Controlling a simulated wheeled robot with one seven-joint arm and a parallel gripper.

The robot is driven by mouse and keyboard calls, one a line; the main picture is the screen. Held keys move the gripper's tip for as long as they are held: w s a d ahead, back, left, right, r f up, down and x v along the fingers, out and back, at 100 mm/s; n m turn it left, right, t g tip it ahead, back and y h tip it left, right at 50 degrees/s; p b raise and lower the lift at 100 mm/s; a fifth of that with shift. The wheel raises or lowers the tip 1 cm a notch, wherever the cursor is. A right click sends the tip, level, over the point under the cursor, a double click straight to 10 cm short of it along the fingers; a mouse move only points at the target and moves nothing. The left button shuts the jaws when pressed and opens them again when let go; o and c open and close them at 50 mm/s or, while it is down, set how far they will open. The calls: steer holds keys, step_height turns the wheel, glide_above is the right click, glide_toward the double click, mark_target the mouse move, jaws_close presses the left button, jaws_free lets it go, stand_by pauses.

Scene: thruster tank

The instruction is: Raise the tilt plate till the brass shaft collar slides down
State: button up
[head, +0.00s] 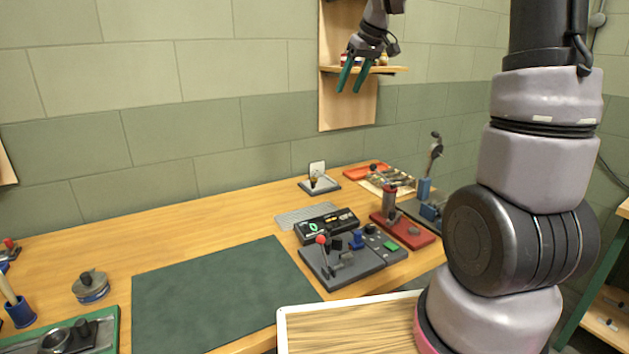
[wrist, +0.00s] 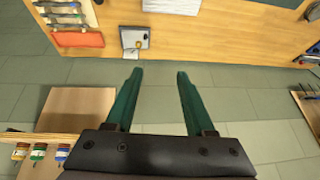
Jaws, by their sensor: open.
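A small brass-coloured piece (head: 314,181), perhaps the shaft collar, shows in front of the plate. In the wrist view the stand (wrist: 144,33) is at the top, with a yellowish brass piece (wrist: 138,44) at its lower edge. I cannot tell whether the piece touches the plate. My gripper (head: 350,90) is open and empty, high above the bench and apart from the stand; its green fingers (wrist: 160,72) frame bare wall in the wrist view.
A wall shelf (head: 385,70) with small jars is right beside my gripper. A red tray (head: 366,172), a red-based fixture (head: 407,232) and a lever control box (head: 350,262) stand right of and before the stand. A green mat (head: 220,295) lies clear at left.

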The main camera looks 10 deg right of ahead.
steer(key=w+a+f+n+g, duration=0.15)
steer(key=w+f+n, duration=0.25)
steer(key=w+f, duration=0.95)
steer(key=n+y, duration=0.1)
steer(key=n, duration=0.3)
glide_toward(313, 182)
steer(key=shift+g, duration=0.35)
steer(key=x, duration=0.5)
steer(key=w+x, duration=0.1)
steer(key=x, duration=0.2)
steer(key=shift+f, duration=0.2)
jaws_close()
